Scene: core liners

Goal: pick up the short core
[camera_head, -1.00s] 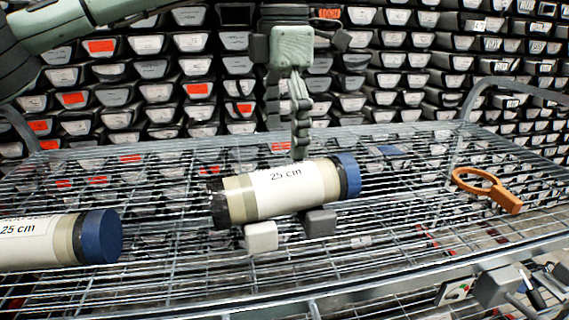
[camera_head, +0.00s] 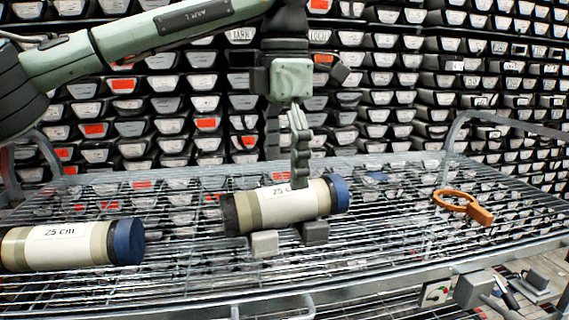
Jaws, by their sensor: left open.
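A core (camera_head: 265,210) with a cream label reading 25 cm, one black end and one blue end lies on its side on the wire shelf, near the middle. A second core (camera_head: 70,247), also labelled 25 cm with a blue end, lies at the left, cut off by the picture edge. My left gripper (camera_head: 287,175) points down at the middle core. Its fingers are open, and the near finger overlaps the top of the core and covers part of the label. The far fingertip is hidden behind the core. I cannot tell whether either finger touches it. My right gripper is not in view.
A light grey block (camera_head: 264,243) and a dark grey block (camera_head: 315,232) sit against the front of the middle core. An orange ring tool (camera_head: 463,205) lies on the wire shelf (camera_head: 380,255) at the right. Racks of labelled core trays (camera_head: 420,80) stand behind.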

